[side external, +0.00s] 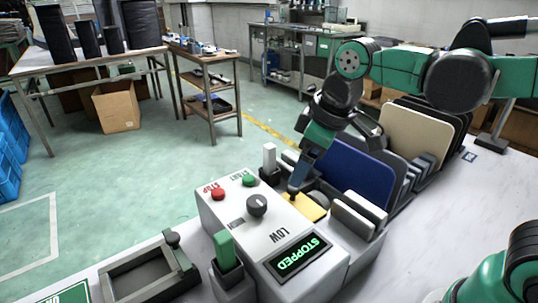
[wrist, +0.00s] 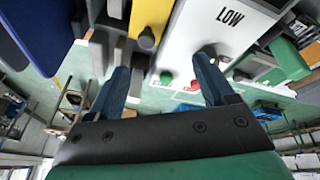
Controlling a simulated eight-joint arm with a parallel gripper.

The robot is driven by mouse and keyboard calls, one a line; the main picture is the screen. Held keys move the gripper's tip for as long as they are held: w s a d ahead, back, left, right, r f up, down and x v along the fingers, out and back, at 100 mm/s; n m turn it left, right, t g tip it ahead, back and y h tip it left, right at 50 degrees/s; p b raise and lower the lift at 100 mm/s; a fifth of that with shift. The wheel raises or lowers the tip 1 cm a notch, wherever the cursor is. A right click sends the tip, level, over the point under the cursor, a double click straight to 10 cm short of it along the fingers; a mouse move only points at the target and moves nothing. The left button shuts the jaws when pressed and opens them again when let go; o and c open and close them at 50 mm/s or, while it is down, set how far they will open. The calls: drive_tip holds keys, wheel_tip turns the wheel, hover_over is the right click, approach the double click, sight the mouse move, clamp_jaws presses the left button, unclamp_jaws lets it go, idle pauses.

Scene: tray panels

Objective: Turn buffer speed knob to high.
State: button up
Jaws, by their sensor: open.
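The speed knob (side external: 257,205) is a dark round knob on the top of a light grey control box (side external: 225,215). A LOW label (side external: 280,236) is on the box near it. No HIGH label is readable, and I cannot tell where the knob points. My gripper (side external: 296,190) has blue fingers and is right of the knob in the side view, above a yellow block (side external: 312,209). In the wrist view my gripper (wrist: 162,63) is open and empty; its right fingertip partly covers the knob (wrist: 210,48).
A red STOP button (side external: 218,194) and green START button (side external: 249,180) sit beside the knob. A display (side external: 299,257) reads STOPPED. A green-handled lever (side external: 225,250) stands at the front. A blue panel (side external: 355,175) and other upright panels stand right of my gripper.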

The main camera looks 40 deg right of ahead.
sight(256, 200)
drive_tip(key=w+a+n+g, duration=0.1)
drive_tip(key=a+n, duration=0.1)
drive_tip(key=w+a+n+g, duration=0.1)
drive_tip(key=a+n, duration=0.1)
drive_tip(key=w+a+n+g, duration=0.1)
drive_tip(key=a+n+g, duration=0.1)
drive_tip(key=a, duration=0.1)
drive_tip(key=shift+w+r+n+h, duration=0.1)
drive_tip(key=shift+r+n+h, duration=0.05)
drive_tip(key=shift+n+h, duration=0.2)
drive_tip(key=shift+a+f, duration=0.15)
drive_tip(key=shift+f, duration=2.7)
clamp_jaws()
